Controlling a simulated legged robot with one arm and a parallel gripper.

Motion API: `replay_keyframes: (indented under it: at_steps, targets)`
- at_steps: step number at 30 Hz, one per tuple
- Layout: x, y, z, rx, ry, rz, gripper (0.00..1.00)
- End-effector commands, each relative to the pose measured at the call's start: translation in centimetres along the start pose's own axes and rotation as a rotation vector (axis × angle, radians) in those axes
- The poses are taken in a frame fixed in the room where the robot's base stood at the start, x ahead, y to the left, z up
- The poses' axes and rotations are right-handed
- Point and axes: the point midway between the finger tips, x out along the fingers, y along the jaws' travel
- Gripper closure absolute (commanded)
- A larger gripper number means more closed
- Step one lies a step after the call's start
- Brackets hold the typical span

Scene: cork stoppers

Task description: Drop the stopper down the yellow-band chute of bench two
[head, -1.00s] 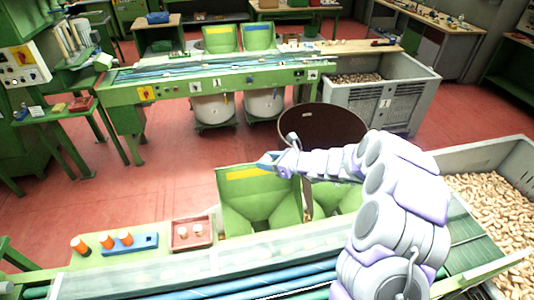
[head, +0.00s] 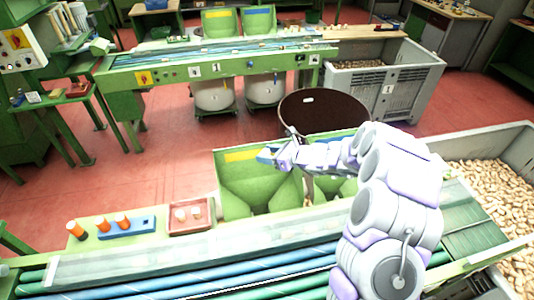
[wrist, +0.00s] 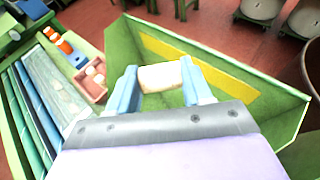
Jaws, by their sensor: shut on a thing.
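My gripper (head: 264,157) has its blue fingers shut on a pale cork stopper (wrist: 160,77), clear in the wrist view between the fingertips. In the head view the stopper is too small to make out. The near bench has a green chute (head: 232,186) with a yellow band (head: 241,156) along its back wall. My gripper is in front of that wall, over the chute's right part. The wrist view shows the yellow band (wrist: 200,67) just beyond the stopper, inside the green chute walls (wrist: 285,100). No number shows on the near bench.
A second green chute is partly hidden behind my arm. A red tray (head: 172,231) with pale pieces and a blue block (head: 140,236) with orange-topped pegs lie left. The far bench (head: 180,74) has yellow-band (head: 218,14) and blue-band chutes. A brown round tub (head: 325,108) stands between the benches.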

Motion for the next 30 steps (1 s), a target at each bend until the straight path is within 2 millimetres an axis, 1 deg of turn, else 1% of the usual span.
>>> replay_keyframes:
  at_steps: [1, 2, 9, 11, 18, 22, 26, 30]
  targets:
    - [0.0, 0.0, 0.0, 0.0, 0.0, 0.0, 0.78]
    - [0.0, 0.0, 0.0, 0.0, 0.0, 0.0, 0.49]
    - [0.1, 0.0, 0.0, 0.0, 0.001, 0.0, 0.26]
    - [0.1, 0.0, 0.0, 0.0, 0.002, 0.0, 0.21]
    - [0.0, 0.0, 0.0, 0.0, 0.002, 0.0, 0.21]
    - [-0.8, 0.0, 0.0, 0.001, 0.001, -0.001, 0.21]
    - [-2.9, 0.0, 0.1, 0.0, 0.0, -0.003, 0.21]
    - [-6.1, -0.2, 0.2, -0.002, -0.001, -0.005, 0.21]
